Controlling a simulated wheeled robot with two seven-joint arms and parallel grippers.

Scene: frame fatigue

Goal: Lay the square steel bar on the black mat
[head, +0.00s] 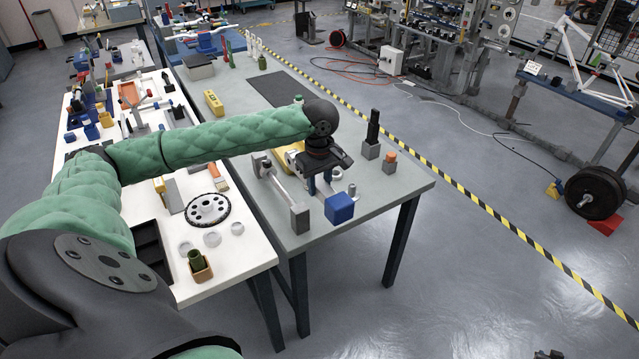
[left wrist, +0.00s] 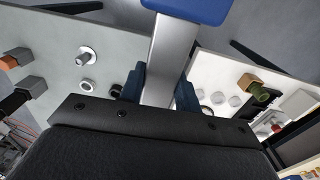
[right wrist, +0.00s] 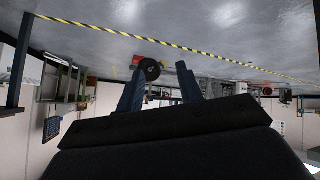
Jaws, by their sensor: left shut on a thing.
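The square steel bar (left wrist: 172,60), grey with a blue block (head: 340,208) at its near end, is between the fingers of my left gripper (head: 320,182). The left wrist view shows both dark blue fingers (left wrist: 160,88) shut on it, with the blue end pointing away. The hand hides most of the bar in the head view; I cannot tell whether it is clear of the table. The black mat (head: 272,89) lies flat and bare farther back on the grey table. My right gripper (right wrist: 158,82) is open and empty, facing the floor and room.
Beside the bar, a grey rod with block ends (head: 300,217) lies on the grey table (head: 410,182). A dark post on a grey block (head: 372,140), an orange-topped block (head: 390,160) and a yellow case (head: 214,103) stand nearby. The white table (head: 235,250) at left is cluttered.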

